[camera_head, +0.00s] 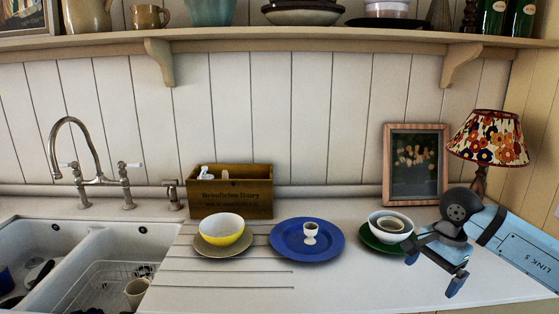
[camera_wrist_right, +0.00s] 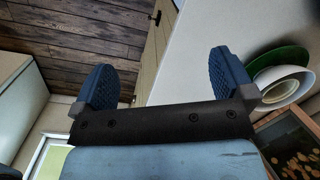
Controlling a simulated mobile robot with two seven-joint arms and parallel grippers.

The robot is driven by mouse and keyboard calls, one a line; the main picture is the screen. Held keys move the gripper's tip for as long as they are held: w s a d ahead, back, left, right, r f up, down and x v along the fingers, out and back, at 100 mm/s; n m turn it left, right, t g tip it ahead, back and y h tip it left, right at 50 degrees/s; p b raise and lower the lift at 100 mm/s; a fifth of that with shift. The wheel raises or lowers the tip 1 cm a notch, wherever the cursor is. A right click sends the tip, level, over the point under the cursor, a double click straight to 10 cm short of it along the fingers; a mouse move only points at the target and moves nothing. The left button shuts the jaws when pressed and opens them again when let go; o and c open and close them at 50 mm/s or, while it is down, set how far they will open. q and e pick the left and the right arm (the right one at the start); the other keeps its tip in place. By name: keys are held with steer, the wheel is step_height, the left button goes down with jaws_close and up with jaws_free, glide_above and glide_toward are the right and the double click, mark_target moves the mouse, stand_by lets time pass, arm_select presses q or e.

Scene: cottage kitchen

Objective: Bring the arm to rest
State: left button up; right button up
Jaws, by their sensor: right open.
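My right gripper (camera_head: 433,271) is at the right of the counter (camera_head: 330,285) in the head view, in front of the green plate with its bowls. In the right wrist view its two blue finger pads (camera_wrist_right: 168,82) stand wide apart with nothing between them. The right arm comes in from the right edge. My left gripper is in neither view.
A green plate (camera_head: 370,242) with nested bowls (camera_head: 390,226) is close beside the right gripper. A blue plate (camera_head: 280,240) holds an egg cup (camera_head: 310,233). A yellow bowl (camera_head: 220,230), wooden box (camera_head: 230,195), framed picture (camera_head: 415,165) and lamp (camera_head: 486,138) stand nearby.

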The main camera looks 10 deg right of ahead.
steer(key=s+a+f+m+t+y, duration=0.2)
steer(key=a+m+y, duration=0.4)
steer(key=a+m, duration=0.15)
steer(key=s+a+f+m+t+y, duration=0.25)
steer(key=a+m+y, duration=0.35)
steer(key=a, duration=0.3)
steer(key=s+a+f+m+t+y, duration=0.2)
steer(key=a+m+t+y, duration=0.1)
steer(key=a+m+y, duration=0.5)
steer(key=s+d+f+m+t+h, duration=0.2)
steer(key=f+m+t+h, duration=0.2)
steer(key=f+m+h, duration=0.6)
steer(key=s+d+f+m+t+h, duration=0.25)
steer(key=m+t+h, duration=0.2)
steer(key=m, duration=1.05)
steer(key=s+f+m+g+h, duration=0.4)
steer(key=s+f+m+g, duration=0.2)
steer(key=s+f+m, duration=0.5)
arm_select(q)
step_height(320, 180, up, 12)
steer(key=p, duration=1.3)
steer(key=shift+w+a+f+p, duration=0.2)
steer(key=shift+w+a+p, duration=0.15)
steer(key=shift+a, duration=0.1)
arm_select(e)
step_height(320, 180, up, 11)
steer(key=n, duration=0.2)
steer(key=shift+w+d+r, duration=0.15)
steer(key=shift+d, duration=0.1)
